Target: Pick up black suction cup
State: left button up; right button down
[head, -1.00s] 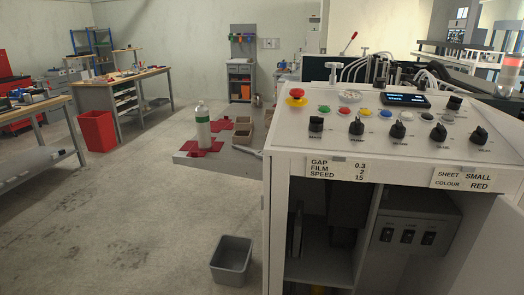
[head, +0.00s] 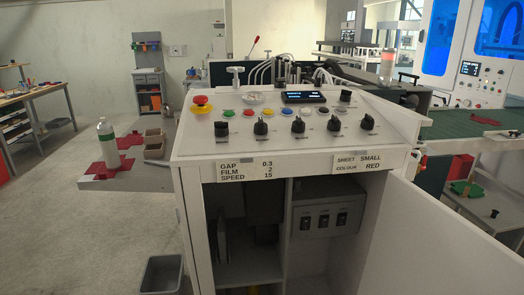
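No clear black suction cup can be made out. A small dark object (head: 494,213) stands on a grey surface at the right edge of the head view, near a green piece (head: 466,188); it is too small to tell whether it is the suction cup. The black knobs (head: 298,124) on the control panel (head: 225,150) are fixed there. Neither of my grippers is in view.
The white cabinet under the panel has an open door (head: 440,235) reaching right. A green conveyor (head: 460,123) carries a red sheet at the right. A grey bin (head: 162,275) stands on the floor. A bottle (head: 107,145) stands on a side shelf. The floor at left is clear.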

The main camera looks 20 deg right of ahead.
aim_at(495, 213)
jog(key=z, duration=2.25)
jog(key=i+l, duration=0.15)
jog(key=l, duration=0.25)
jog(key=i+l+u, duration=0.1)
jog(key=l, duration=0.25)
jog(key=i+l, duration=0.15)
jog(key=l, duration=0.25)
jog(key=i+l+u, duration=0.1)
jog(key=l, duration=0.3)
jog(key=i+l, duration=0.15)
jog(key=l, duration=0.25)
jog(key=i+l+u, duration=0.1)
jog(key=l, duration=0.3)
